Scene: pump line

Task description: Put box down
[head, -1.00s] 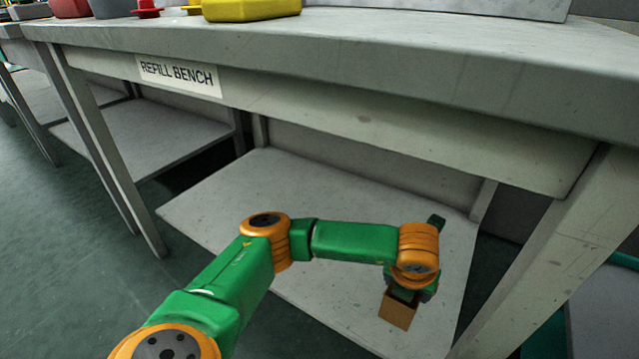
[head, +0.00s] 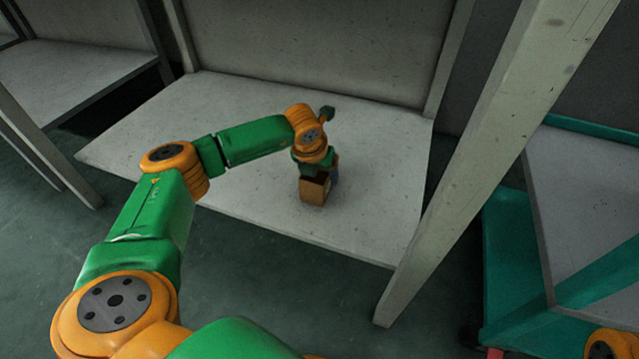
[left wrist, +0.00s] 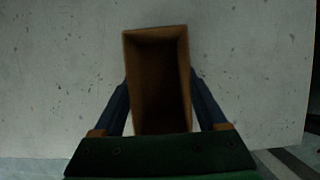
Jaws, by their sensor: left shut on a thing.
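A small brown box (head: 314,190) is at my left gripper, over the lower shelf (head: 240,110) of the bench. In the left wrist view the box (left wrist: 158,75) looks open-topped, with its inside dark. My left gripper (left wrist: 160,110) is shut on it, one dark blue finger along each side. The arm hides part of the box in the head view. The box is at or just above the shelf surface; I cannot tell whether it touches. My right gripper is not in view.
A bench leg (head: 480,170) stands to the right of the shelf. Beyond it is a teal-framed cart (head: 510,260) with a grey surface. The shelf around the box is bare. Another low shelf (head: 80,75) is at the far left.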

